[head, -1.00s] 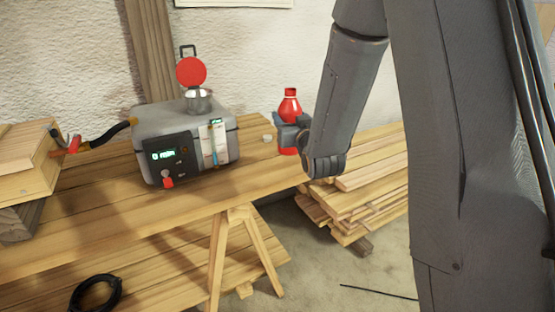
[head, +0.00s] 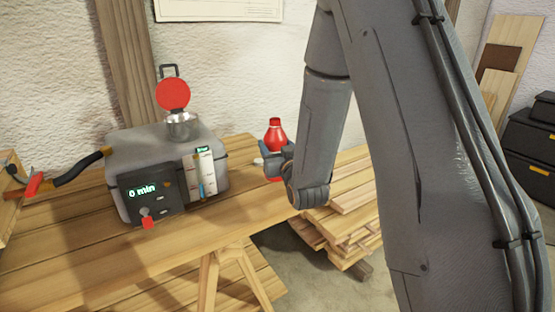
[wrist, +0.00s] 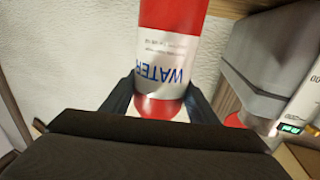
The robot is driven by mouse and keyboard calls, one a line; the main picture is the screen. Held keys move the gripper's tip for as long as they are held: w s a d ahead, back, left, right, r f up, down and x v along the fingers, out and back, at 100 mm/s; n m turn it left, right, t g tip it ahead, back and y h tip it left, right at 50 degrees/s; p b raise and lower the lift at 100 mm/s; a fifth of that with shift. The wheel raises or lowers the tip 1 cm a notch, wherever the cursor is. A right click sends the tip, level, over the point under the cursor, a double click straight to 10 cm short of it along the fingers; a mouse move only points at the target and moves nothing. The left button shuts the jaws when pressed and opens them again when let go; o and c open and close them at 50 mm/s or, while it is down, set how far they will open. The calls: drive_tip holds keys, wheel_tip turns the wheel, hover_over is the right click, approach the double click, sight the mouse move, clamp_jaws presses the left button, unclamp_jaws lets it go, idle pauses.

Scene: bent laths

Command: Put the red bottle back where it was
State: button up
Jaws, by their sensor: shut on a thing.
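The red bottle (head: 275,134) is upright at the right end of the wooden bench (head: 150,248). In the wrist view the bottle (wrist: 172,18) has a white label reading WATER, seen upside down, and stands between the two dark fingers of my gripper (wrist: 160,98). The bottle's base is partly hidden by my gripper in the head view. I cannot tell whether it touches the bench.
A grey machine (head: 118,172) with a "0 min" display, a steel cup (head: 183,127) and an open red lid (head: 173,94) stands left of the bottle. Stacked boards (head: 335,225) lie below right. A wall is behind.

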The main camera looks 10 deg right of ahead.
drive_tip(key=shift+f, duration=2.1)
drive_tip(key=shift+f, duration=0.1)
drive_tip(key=o, duration=1.1)
drive_tip(key=shift+o, duration=0.2)
